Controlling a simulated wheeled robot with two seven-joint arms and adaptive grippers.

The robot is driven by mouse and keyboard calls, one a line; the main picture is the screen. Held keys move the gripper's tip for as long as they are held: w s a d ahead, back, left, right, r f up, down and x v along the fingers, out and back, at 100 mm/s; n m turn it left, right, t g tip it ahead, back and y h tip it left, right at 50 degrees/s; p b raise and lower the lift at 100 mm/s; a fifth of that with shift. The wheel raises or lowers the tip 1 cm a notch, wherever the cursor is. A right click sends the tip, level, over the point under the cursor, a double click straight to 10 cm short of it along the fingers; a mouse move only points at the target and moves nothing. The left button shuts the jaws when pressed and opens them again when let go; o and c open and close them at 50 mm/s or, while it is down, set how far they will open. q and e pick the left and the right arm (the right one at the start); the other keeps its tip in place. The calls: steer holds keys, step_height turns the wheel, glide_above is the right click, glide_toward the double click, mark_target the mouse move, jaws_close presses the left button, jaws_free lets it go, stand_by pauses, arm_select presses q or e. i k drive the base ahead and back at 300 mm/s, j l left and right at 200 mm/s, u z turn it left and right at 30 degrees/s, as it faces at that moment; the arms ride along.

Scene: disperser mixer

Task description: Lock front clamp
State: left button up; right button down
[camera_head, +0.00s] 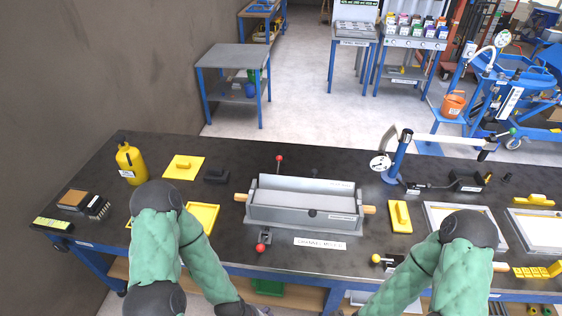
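The grey metal disperser mould (305,208) sits on the dark bench top in the middle of the head view, with wooden handles at both ends. The front clamp (265,238) is at the mould's front left. Its red ball knob (261,248) points toward me, low near the bench top. A second clamp with a red knob (280,158) stands upright behind the mould. Whether the front clamp touches the mould is too small to tell. My two green-sleeved arms come in from the bottom and bend back down. Both grippers are below the picture edge.
A yellow bottle (131,165), yellow plates (183,167) and brushes (97,207) lie left. A yellow block (399,215), framed trays (467,222) and a blue post with a gauge (400,157) stand right. A label plate (320,243) lies in front of the mould.

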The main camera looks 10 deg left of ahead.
mark_target(261, 248)
steer(key=l+u, duration=0.6)
steer(key=u, duration=0.2)
steer(key=l+u, duration=0.4)
steer(key=j, duration=0.1)
